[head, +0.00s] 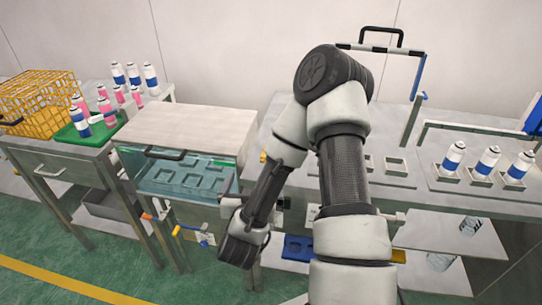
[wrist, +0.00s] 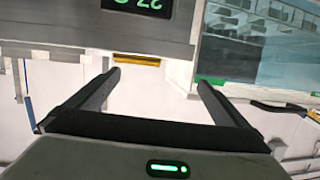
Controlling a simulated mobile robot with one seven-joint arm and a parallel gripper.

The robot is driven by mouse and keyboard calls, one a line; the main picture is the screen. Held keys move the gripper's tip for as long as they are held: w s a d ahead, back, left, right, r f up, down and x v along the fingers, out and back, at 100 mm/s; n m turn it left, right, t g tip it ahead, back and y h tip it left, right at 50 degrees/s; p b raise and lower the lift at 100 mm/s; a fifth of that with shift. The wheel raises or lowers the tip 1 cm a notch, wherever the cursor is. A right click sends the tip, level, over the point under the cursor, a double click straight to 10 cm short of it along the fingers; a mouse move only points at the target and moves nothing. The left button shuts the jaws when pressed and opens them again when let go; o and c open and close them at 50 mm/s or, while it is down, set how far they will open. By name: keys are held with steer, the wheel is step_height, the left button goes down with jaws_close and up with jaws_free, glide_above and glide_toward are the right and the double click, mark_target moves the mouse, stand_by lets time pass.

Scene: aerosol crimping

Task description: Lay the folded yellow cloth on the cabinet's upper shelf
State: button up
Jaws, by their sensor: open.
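My gripper (wrist: 157,77) is open, with its two dark fingers apart and nothing between them. In the head view my arm bends down at the front of the benches; the fingers cannot be made out there. A flat yellow strip (wrist: 137,60) shows beyond the fingers in the wrist view, at the edge of a grey panel. It may be the folded cloth seen edge-on, but I cannot tell. In the head view a small yellow piece (head: 398,256) shows beside my arm, low at the right bench, partly hidden. The cabinet's upper shelf cannot be clearly identified.
A glass-fronted case (head: 180,175) stands mid-left; its glass also shows in the wrist view (wrist: 255,50). A yellow wire basket (head: 40,100) and a green tray (head: 68,133) with cans are at far left. Cans (head: 487,163) stand at right. A blue item (head: 297,248) lies low.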

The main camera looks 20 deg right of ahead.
steer(key=w+d+b, duration=0.2)
steer(key=d, duration=0.1)
steer(key=w+d+h+b, duration=0.1)
steer(key=w+d+b, duration=0.2)
steer(key=w+d+f+m+h+b, duration=0.1)
steer(key=w+d+b, duration=0.1)
steer(key=d, duration=0.1)
steer(key=shift+w+f+b, duration=0.1)
steer(key=shift+w+b, duration=0.1)
steer(key=shift+b, duration=0.15)
steer(key=x, duration=0.2)
steer(key=b+x, duration=0.1)
steer(key=x, duration=0.1)
steer(key=shift+s+d+f, duration=0.1)
steer(key=shift+d+f, duration=0.15)
steer(key=shift+d, duration=0.1)
steer(key=shift+w+d, duration=0.2)
steer(key=shift+w, duration=0.25)
steer(key=c, duration=1)
